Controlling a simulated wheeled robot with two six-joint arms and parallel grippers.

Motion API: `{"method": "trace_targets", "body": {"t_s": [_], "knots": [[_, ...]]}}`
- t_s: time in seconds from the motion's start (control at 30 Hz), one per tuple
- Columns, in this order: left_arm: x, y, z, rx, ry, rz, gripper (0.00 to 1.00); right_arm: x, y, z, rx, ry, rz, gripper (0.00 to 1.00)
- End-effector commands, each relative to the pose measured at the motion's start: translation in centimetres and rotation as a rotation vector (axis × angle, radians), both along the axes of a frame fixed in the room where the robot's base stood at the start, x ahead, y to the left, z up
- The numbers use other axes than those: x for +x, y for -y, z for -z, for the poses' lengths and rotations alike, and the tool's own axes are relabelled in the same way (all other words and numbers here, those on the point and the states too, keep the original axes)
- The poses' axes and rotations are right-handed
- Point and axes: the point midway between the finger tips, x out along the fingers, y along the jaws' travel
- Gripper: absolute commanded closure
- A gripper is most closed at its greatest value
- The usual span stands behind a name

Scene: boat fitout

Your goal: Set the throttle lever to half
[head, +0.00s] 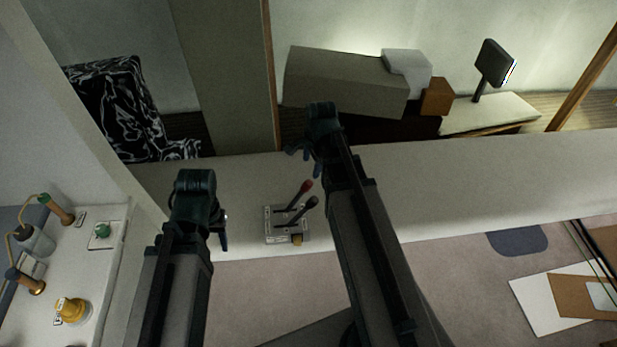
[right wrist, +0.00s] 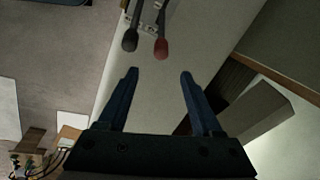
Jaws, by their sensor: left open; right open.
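A small control panel (head: 287,224) with two levers sits on the pale ledge in the head view. One lever has a red knob (head: 306,186), the other a black knob (head: 312,202); no readable label tells which is the throttle. Both levers lean toward the upper right. In the right wrist view the black knob (right wrist: 130,41) and red knob (right wrist: 161,48) hang at the top. My right gripper (right wrist: 158,76) is open and empty, its fingertips apart from both knobs, with the red one nearly centred ahead. My left gripper (head: 222,229) is left of the panel, open.
At the left, a white counter holds a yellow knob (head: 72,310), a green knob (head: 102,231) and brass fittings. Behind the ledge are a grey box (head: 345,82) and a dark screen (head: 494,62). The ledge (head: 490,180) right of my right arm is clear.

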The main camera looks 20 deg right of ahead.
Motion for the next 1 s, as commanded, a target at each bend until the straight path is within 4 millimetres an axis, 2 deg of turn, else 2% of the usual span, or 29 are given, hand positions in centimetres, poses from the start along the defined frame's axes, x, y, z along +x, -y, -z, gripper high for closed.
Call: {"method": "trace_targets", "body": {"t_s": [0.27, 0.47, 1.0], "knots": [[0.0, 0.0, 0.1, 0.0, 0.0, 0.0, 0.5, 0.2, 0.5, 0.1, 0.007, 0.005, 0.037, 0.33], [0.0, 0.0, 1.3, 0.0, 0.0, 0.002, 0.5, 0.4, 0.5, 1.2, 0.007, 0.005, 0.035, 0.33], [0.0, 0.0, 8.4, 0.002, -0.001, 0.014, 0.5, 1.9, 0.4, 8.4, 0.007, 0.004, 0.034, 0.33]]}}
